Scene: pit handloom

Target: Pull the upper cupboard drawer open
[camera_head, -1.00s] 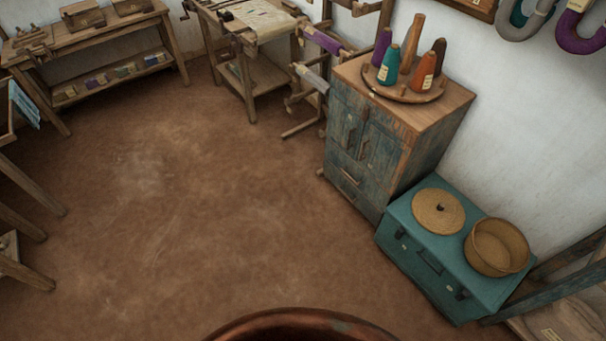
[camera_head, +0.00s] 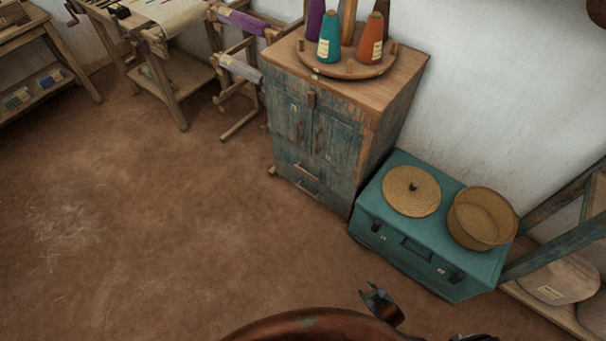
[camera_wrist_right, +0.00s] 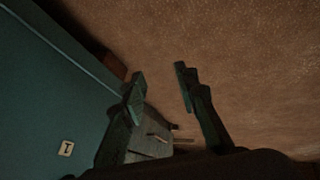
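The worn blue-grey wooden cupboard (camera_head: 320,135) stands against the wall, its top bare wood. Two doors with upright handles fill most of its front. Below them are drawer fronts with pale bar handles; the upper drawer (camera_head: 300,170) looks closed. My right gripper (camera_head: 378,295) is low in the head view, in front of the teal trunk and well apart from the cupboard. In the right wrist view its two fingers (camera_wrist_right: 160,73) are spread with nothing between them. The cupboard's front (camera_wrist_right: 150,142) shows small beyond them. My left gripper is out of view.
A teal trunk (camera_head: 385,230) stands right of the cupboard, bearing a round woven lid (camera_head: 411,190) and a basket (camera_head: 482,220). A round tray (camera_head: 345,66) of yarn cones sits on the cupboard. The floor (camera_head: 160,220) in front is clear.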

